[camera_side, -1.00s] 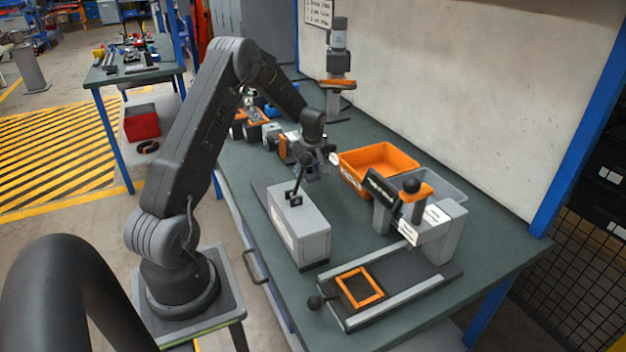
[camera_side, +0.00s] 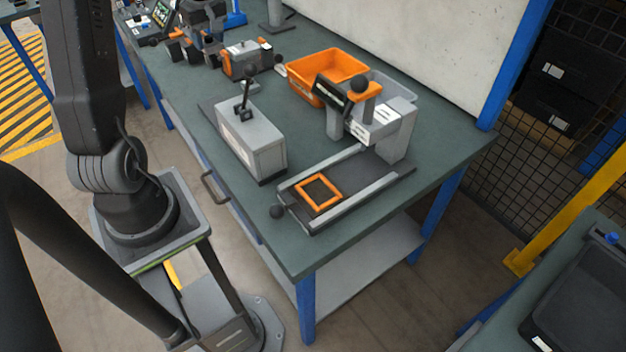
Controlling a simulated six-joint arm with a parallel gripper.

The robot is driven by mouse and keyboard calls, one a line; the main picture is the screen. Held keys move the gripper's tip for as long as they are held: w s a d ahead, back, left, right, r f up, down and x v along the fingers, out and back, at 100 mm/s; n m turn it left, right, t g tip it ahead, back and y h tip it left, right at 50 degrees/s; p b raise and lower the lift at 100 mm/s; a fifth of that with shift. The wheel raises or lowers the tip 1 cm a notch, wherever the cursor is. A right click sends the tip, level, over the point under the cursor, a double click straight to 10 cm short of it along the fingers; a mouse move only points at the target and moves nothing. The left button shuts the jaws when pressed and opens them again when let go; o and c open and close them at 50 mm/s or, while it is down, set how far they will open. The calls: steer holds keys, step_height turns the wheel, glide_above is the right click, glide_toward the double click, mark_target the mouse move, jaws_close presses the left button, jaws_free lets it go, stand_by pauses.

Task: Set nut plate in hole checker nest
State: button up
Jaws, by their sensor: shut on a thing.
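My gripper is not visible; my arm rises out of the top left of the picture. I cannot make out a nut plate. A fixture with a small dark screen (camera_side: 333,94) and a grey bridge (camera_side: 396,128) stands on the bench, and looks like the hole checker. Its base holds a square orange frame (camera_side: 333,185), apparently the nest, between two light rails. The frame's inside is dark and shows no part.
A grey box with a black toggle lever (camera_side: 252,146) stands left of the base. An orange bin (camera_side: 326,64) is behind. A grey fixture with orange ends (camera_side: 250,60) and other fixtures are at the far left. The green bench top (camera_side: 432,175) is bare at right.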

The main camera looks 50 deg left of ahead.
step_height(320, 180, up, 13)
steer(key=d+m, duration=0.1)
steer(key=d, duration=3.1)
steer(key=f, duration=1.8)
steer(key=shift+s+d+f, duration=0.15)
steer(key=shift+d+f, duration=0.05)
glide_above(317, 191)
steer(key=f, duration=0.7)
steer(key=shift+d+f, duration=0.1)
steer(key=shift+d, duration=0.2)
steer(key=shift+f, duration=1.9)
steer(key=shift+f, duration=0.1)
steer(key=o, duration=1.2)
